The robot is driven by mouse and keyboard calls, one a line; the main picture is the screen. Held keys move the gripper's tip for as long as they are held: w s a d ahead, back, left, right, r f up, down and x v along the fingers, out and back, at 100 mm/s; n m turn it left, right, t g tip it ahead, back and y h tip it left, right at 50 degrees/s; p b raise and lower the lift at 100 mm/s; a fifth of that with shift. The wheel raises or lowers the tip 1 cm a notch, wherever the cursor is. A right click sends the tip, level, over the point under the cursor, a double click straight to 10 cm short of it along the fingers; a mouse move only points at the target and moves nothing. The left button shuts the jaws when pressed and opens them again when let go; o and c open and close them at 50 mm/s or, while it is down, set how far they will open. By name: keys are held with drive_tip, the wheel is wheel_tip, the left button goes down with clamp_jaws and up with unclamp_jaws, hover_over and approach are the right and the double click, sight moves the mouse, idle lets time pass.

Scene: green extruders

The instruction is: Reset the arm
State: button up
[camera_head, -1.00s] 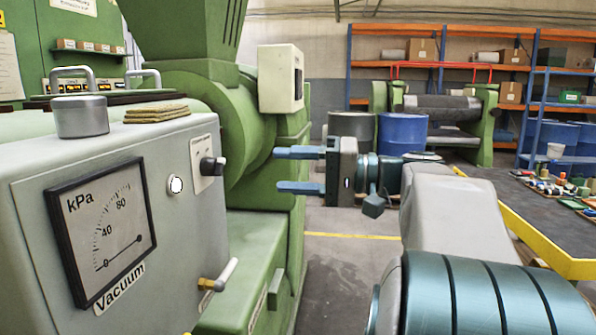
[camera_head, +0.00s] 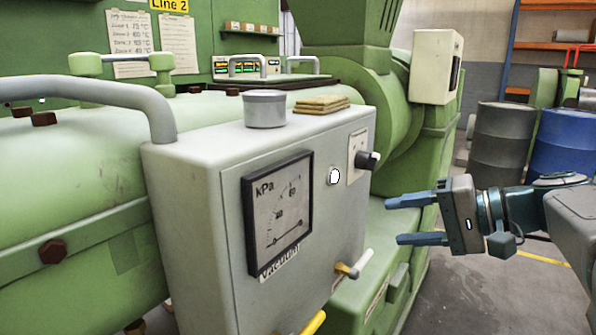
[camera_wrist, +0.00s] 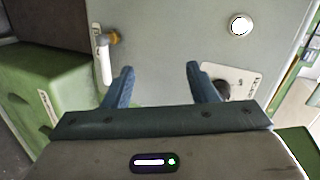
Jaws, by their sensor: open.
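My gripper (camera_head: 408,220) is at the right of the head view, its two blue fingers spread apart and pointing left. It is empty. In the wrist view my gripper (camera_wrist: 160,80) points at the panel face, with the valve lever (camera_wrist: 104,58) to the left and the white button (camera_wrist: 241,24) to the upper right. The black knob is partly hidden behind the right finger.
The green extruder (camera_head: 70,190) fills the left. A grey tin (camera_head: 264,110) and a stack of tan pads (camera_head: 322,104) lie on the panel box. The grey drum (camera_head: 500,145) and blue drum (camera_head: 565,142) stand behind the arm. Floor shows below my gripper.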

drive_tip(key=s+a+f+n+g+h+p, duration=0.4)
drive_tip(key=s+f+h+p, duration=0.5)
drive_tip(key=s+f+h, duration=0.2)
drive_tip(key=shift+s+f+n+h+p, duration=0.3)
drive_tip(key=shift+s+f+h+p, duration=0.05)
drive_tip(key=shift+h, duration=0.05)
idle(0.3)
drive_tip(key=shift+d, duration=0.1)
drive_tip(key=c, duration=0.3)
drive_tip(key=shift+c, duration=0.2)
